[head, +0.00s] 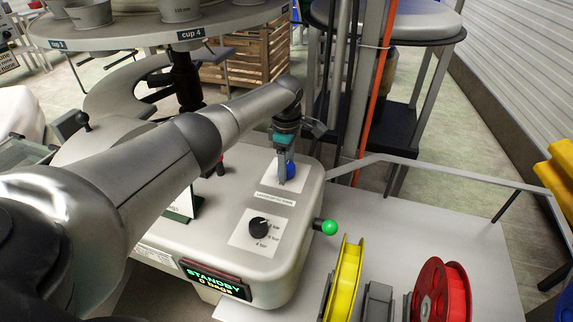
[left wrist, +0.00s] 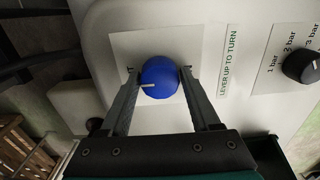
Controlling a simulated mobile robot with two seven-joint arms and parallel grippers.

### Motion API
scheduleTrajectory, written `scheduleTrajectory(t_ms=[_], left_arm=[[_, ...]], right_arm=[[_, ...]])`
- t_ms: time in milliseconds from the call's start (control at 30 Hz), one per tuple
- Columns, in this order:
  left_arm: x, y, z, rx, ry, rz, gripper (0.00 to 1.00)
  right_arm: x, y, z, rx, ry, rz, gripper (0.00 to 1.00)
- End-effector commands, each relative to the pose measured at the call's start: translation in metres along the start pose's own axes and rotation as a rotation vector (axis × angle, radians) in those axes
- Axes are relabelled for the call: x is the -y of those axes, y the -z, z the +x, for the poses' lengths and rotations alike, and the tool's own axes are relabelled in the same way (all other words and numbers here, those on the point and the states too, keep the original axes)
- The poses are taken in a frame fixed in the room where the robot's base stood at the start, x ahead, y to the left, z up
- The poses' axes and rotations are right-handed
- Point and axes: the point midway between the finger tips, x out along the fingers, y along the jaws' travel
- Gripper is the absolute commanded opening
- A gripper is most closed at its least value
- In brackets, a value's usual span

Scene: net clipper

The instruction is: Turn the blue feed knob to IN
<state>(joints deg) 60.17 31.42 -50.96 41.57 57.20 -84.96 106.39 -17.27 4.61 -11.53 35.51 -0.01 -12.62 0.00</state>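The blue feed knob (head: 291,171) is on a white plate on the sloped top of the grey machine. It also shows in the left wrist view (left wrist: 161,74), with a pale pointer mark toward the picture's left. A letter T shows left of the knob; the rest of that label is hidden. My left gripper (head: 283,172) reaches down at the knob. In the left wrist view its fingers (left wrist: 159,74) stand on either side of the knob, very near its edges; I cannot tell whether they press on it. My right gripper is not in view.
A label reading LEVER UP TO TURN (left wrist: 229,64) is beside the knob plate. A black pressure dial (head: 258,227), a green ball-ended lever (head: 326,227) and a STANDBY display (head: 215,279) are nearby. Yellow (head: 345,280) and red (head: 454,292) spools stand at the right.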

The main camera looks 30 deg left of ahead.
Motion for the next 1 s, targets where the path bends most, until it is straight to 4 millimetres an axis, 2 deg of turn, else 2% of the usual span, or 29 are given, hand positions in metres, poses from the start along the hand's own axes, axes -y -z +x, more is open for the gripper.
scheduleTrajectory(t_ms=[67, 500, 767, 1000], left_arm=[[0.000, 0.000, 0.000, 0.000, 0.000, 0.000, 0.53], [0.000, 0.000, 0.000, 0.000, 0.001, 0.000, 0.04], [0.001, 0.000, -0.001, 0.000, 0.002, 0.023, 0.02], [0.001, -0.001, -0.003, 0.003, 0.003, 0.138, 0.02]], right_arm=[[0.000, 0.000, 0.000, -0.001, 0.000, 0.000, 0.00], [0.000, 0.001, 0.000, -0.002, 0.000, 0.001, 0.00], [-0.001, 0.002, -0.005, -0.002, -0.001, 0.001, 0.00], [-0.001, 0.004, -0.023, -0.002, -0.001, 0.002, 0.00]])
